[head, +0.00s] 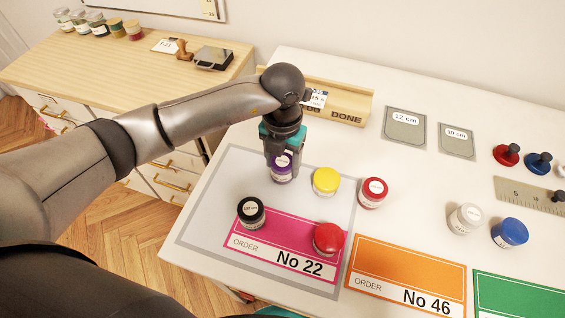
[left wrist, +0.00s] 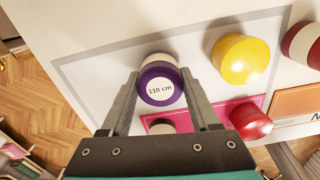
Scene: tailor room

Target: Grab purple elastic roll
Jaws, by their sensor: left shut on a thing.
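The purple elastic roll (head: 281,168) stands at the far left part of the grey-bordered mat on the white table. In the left wrist view the roll (left wrist: 159,82) carries a "110 cm" label and sits between both fingers. My left gripper (head: 282,160) comes down from above and is shut on the roll. The gripper partly hides the roll in the head view. It is hard to tell whether the roll still touches the table.
A yellow roll (head: 326,181) stands close to the right. A black roll (head: 251,212) and a red roll (head: 328,239) are on the pink No 22 card (head: 282,254). Another red roll (head: 373,192) stands further right. A wooden tray (head: 345,104) lies behind my gripper.

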